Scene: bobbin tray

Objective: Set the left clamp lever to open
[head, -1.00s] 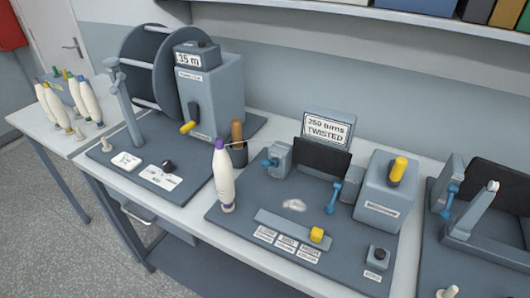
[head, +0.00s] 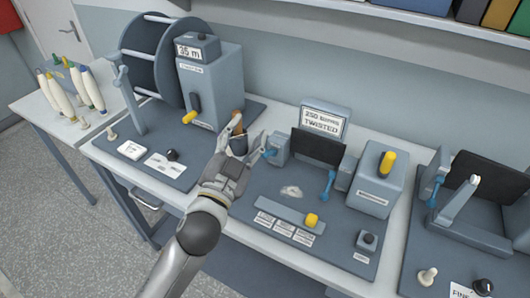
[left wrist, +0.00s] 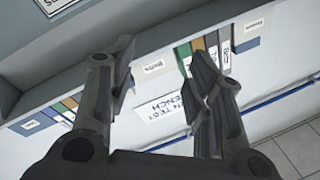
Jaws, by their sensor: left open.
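The left clamp (head: 279,147) is a grey block with a blue lever (head: 269,152) on its left side, on the middle station. The right clamp (head: 345,172) has its own blue lever (head: 329,186), which hangs down. My left gripper (head: 249,128) is just left of the left clamp's lever, open and empty, fingers pointing up and away. I cannot tell whether it touches the lever. In the left wrist view the open fingers (left wrist: 155,80) show against a shelf, with no clamp in sight. My right gripper is out of view.
A display reading "250 turns twisted" (head: 324,121) stands behind the clamps. A grey box with a yellow handle (head: 387,163) is to the right. A yellow slider knob (head: 311,220) is in front.

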